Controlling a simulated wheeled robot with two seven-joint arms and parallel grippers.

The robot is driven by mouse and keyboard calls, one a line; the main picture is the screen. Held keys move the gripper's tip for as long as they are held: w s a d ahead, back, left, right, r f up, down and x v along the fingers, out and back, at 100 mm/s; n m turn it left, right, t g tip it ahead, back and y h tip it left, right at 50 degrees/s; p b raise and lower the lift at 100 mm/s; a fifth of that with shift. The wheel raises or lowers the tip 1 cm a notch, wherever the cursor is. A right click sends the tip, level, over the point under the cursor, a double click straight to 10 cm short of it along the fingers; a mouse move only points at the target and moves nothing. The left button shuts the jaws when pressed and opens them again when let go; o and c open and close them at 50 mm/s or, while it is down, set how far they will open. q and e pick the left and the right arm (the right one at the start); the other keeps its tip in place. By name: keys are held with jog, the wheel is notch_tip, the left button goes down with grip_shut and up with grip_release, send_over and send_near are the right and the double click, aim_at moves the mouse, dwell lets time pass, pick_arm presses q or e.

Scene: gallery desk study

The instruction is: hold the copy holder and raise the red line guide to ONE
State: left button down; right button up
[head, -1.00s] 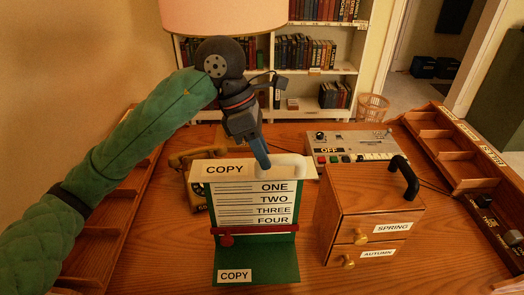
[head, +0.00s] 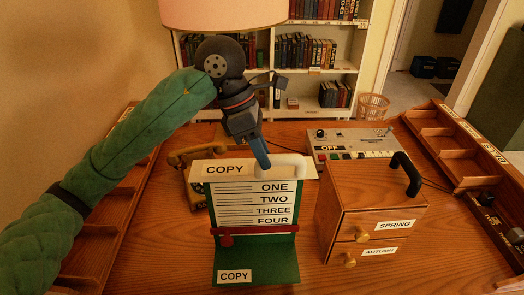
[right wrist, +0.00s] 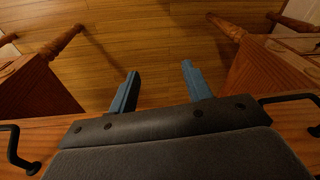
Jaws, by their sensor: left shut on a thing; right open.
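The green copy holder (head: 257,264) stands upright on the desk, with a COPY label at its top and another on its base. Its white sheet (head: 236,206) lists ONE, TWO, THREE and FOUR. My right gripper (right wrist: 160,88) is open and empty above the floor in the right wrist view, and out of the head view.
A wooden cabinet (head: 335,230) with SPRING and AUTUMN drawers and a black handle stands close right of the holder. A telephone (head: 190,160) and a grey switch box (head: 350,143) stand behind. Wooden trays line both desk sides. A pink lampshade hangs above.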

aim_at(262, 173)
pick_arm(q)
jog(key=shift+f, duration=0.2)
jog(key=shift+f+b, duration=0.3)
jog(key=shift+b, duration=0.25)
jog(key=shift+f, duration=0.2)
jog(key=shift+f+b, duration=0.35)
jog(key=shift+b, duration=0.2)
pick_arm(e)
notch_tip(262, 173, up, 7)
jog(key=s, duration=0.2)
pick_arm(q)
jog(key=shift+w+f+b, duration=0.1)
jog(key=shift+f+b, duration=0.45)
jog(key=shift+b, duration=0.05)
jog(key=shift+f+b, duration=0.35)
jog(key=shift+b, duration=0.05)
jog(key=shift+f, duration=0.1)
jog(key=shift+f+b, duration=0.2)
jog(key=shift+b, duration=0.15)
jog(key=shift+f+b, duration=0.5)
jog(key=shift+f, duration=0.2)
pick_arm(e)
jog(key=w+a+f+t+y, duration=0.1)
jog(key=w+a+f, duration=0.1)
jog(key=a+f, duration=0.3)
jog(key=shift+w+a+f+n+t+y, duration=0.15)
jog(key=shift+a+f+n+t+y, duration=0.15)
jog(key=shift+a, duration=0.1)
